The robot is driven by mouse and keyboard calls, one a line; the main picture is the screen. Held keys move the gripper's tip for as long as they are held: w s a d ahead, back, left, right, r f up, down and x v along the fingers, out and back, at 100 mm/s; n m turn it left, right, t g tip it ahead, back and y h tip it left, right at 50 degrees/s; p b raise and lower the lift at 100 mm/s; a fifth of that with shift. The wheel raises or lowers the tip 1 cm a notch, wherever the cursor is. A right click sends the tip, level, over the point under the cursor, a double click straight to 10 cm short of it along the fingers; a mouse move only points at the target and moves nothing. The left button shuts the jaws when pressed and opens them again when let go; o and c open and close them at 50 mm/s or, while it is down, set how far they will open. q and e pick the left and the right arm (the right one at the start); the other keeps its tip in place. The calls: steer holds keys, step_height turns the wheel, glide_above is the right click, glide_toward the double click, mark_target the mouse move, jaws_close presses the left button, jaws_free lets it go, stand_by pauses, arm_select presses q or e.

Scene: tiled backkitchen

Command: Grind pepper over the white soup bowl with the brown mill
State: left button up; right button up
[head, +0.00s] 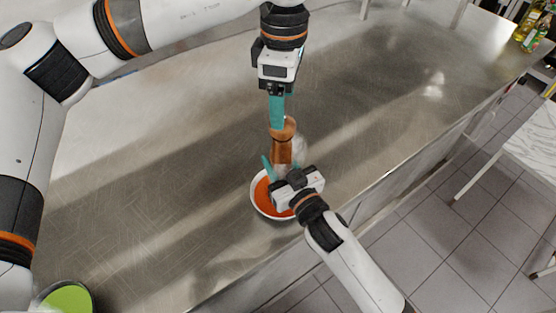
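The brown mill (282,151) stands roughly upright over the near part of the counter, above or at the white soup bowl (253,200). The bowl holds orange-red soup. My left gripper (277,124) points down from above and is shut on the mill's flared head; its teal fingers show edge-on. My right gripper (272,166) reaches in from the lower right at the mill's lower part. The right gripper's body covers part of the bowl and the mill's foot.
A pale, clear-looking object (299,150) is just right of the mill. A green round bowl (68,298) is at the lower left. Bottles (530,25) stand at the far upper right. The steel counter (170,160) is mostly bare; its front edge runs close to the soup bowl.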

arm_select(q)
steer(key=n, duration=0.3)
step_height(320, 180, up, 12)
stand_by(0.8)
arm_select(e)
steer(key=shift+r, duration=0.1)
step_height(320, 180, up, 5)
steer(key=p, duration=0.5)
arm_select(q)
step_height(320, 180, up, 5)
steer(key=shift+f, duration=0.1)
